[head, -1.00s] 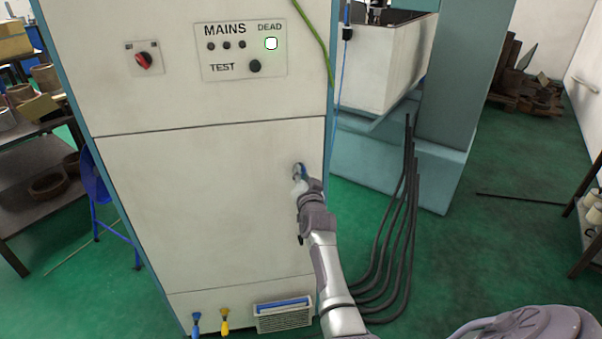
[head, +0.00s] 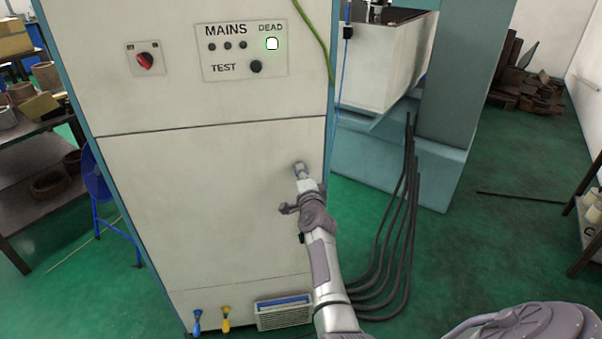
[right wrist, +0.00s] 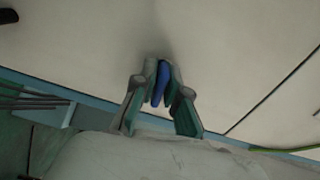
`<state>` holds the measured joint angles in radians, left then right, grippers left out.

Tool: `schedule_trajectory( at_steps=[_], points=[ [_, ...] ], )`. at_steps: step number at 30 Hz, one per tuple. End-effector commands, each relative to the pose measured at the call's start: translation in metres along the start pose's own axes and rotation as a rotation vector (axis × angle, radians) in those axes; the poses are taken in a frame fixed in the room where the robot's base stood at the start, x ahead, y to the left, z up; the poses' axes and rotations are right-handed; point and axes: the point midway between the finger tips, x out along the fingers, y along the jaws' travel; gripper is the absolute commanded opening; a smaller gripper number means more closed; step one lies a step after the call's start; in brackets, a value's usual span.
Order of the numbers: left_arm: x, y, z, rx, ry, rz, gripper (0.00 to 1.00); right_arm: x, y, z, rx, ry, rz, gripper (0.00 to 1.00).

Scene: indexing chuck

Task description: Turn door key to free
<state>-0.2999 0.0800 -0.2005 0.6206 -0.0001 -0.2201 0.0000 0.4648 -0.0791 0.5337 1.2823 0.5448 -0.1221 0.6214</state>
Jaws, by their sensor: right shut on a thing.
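The tall cream cabinet (head: 200,210) with blue edges fills the middle of the head view. My right gripper (head: 301,170) is at the right side of its lower door. In the right wrist view, my right gripper (right wrist: 161,85) is shut on a blue door key (right wrist: 160,78) close to the door face. The fingers hide most of the key, and where it enters the door is not visible. My left gripper is not in view.
A panel marked MAINS, DEAD and TEST (head: 243,52) and a red rotary switch (head: 145,61) are above the door. Black cables (head: 400,220) hang at the right. A shelf rack (head: 30,160) stands at left.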

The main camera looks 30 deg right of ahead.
Motion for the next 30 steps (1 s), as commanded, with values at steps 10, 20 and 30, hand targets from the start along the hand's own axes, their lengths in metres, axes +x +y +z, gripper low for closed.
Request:
schedule_trajectory(
  at_steps=[10,20,30],
  points=[
    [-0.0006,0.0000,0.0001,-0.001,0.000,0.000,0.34,0.0000,0.0001,0.0002,0.117,-0.001,0.001,0.00],
    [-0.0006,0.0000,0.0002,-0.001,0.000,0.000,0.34,0.0000,0.0003,0.0000,0.132,0.000,0.001,0.00],
    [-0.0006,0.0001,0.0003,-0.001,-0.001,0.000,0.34,-0.0001,0.0003,0.0000,0.130,0.000,0.001,0.34]
  ],
)
